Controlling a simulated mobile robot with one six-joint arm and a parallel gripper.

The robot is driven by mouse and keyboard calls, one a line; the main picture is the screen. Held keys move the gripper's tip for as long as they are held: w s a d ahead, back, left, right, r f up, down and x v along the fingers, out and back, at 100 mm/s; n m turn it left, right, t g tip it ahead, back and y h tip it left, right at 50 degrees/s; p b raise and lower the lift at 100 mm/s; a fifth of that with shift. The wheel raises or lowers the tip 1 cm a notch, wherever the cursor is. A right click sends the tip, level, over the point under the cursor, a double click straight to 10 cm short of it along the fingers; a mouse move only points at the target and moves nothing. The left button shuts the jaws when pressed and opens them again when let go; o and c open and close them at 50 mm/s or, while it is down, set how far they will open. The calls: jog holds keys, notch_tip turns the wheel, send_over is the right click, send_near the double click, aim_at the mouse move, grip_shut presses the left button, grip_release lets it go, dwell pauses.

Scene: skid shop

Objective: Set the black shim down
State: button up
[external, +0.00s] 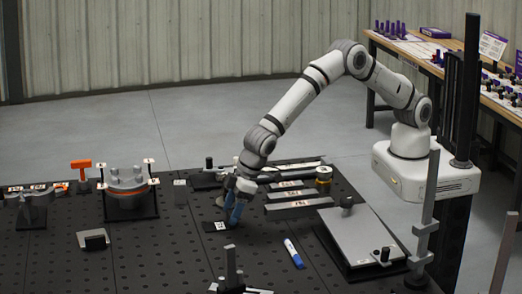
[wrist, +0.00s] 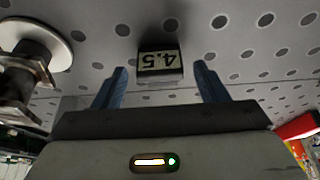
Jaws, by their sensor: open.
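The black shim (external: 208,228) lies on the dark perforated table (external: 180,262), just below and beside my gripper's fingertips in the external view. In the wrist view the shim (wrist: 160,48) shows a pale label reading 4.5, upside down, and rests on the holed surface. My gripper (external: 234,214) points down at the table with its blue fingers apart. In the wrist view the fingers (wrist: 160,70) stand either side of the shim, with a visible gap on both sides. Whether the shim's near end lies between the fingertips is hard to tell.
A blue marker (external: 293,253) lies to the right. A grey plate (external: 345,232) with black knobs is further right. Labelled metal bars (external: 300,204) lie behind. A clamp-like fixture (external: 128,190) and orange T-handle (external: 81,168) stand left.

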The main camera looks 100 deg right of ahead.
jog(key=b+v, duration=0.3)
jog(key=v, duration=0.9)
jog(key=s+d+r, duration=0.7)
jog(key=d, duration=0.3)
jog(key=s+d+r, duration=0.4)
jog(key=s+d, duration=0.5)
jog(key=s, duration=0.1)
jog(key=s+d+f, duration=0.1)
jog(key=s+d, duration=0.3)
jog(key=s, duration=0.7)
jog(key=s+d+f+g, duration=0.1)
jog(key=s+d, duration=0.3)
jog(key=s, duration=0.7)
jog(key=shift+s+f, duration=0.35)
jog(key=shift+f, duration=0.3)
